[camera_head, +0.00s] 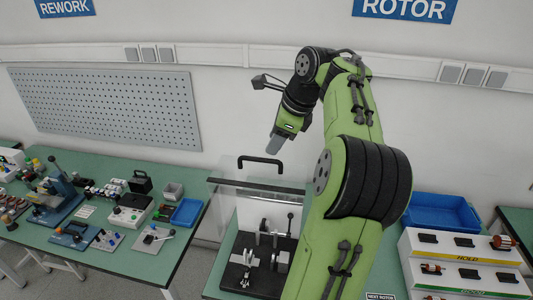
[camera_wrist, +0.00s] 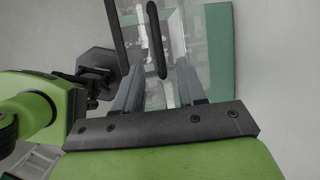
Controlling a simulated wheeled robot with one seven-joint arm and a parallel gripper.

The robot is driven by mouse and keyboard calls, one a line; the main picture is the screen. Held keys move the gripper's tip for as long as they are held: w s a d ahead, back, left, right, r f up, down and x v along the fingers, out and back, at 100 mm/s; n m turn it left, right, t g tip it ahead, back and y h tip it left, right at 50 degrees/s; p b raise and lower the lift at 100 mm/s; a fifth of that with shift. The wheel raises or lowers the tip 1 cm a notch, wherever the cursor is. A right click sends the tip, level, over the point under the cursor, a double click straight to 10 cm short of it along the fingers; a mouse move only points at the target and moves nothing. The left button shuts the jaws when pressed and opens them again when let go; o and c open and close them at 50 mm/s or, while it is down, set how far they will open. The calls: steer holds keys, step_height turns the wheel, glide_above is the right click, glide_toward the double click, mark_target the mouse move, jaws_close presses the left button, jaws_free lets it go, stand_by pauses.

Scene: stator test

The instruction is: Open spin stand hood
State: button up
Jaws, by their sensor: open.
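The spin stand's clear hood (camera_head: 225,185) stands on the green bench, over or behind a dark base with metal fixtures (camera_head: 262,262). Its black bar handle (camera_head: 260,162) is at the top. In the wrist view the handle (camera_wrist: 156,42) lies beyond my fingertips, roughly in line with the gap between them. My gripper (camera_head: 275,146) is above the handle in the head view, pointing down. In the wrist view its two grey fingers (camera_wrist: 160,84) are apart with nothing held. I cannot tell exactly how far the hood is raised.
A left bench (camera_head: 110,262) carries a blue press (camera_head: 58,198), a blue tray (camera_head: 187,212) and several small parts. A blue bin (camera_head: 440,212) and a white rotor rack (camera_head: 465,250) stand on the right. My arm covers part of the middle bench.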

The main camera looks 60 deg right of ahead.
mark_target(269, 162)
steer(key=x, duration=0.5)
steer(key=shift+s+f, duration=0.15)
steer(key=shift+f, duration=0.3)
steer(key=shift+w+f, duration=0.2)
steer(key=shift+w, duration=0.05)
steer(key=shift+s, duration=0.15)
jaws_close()
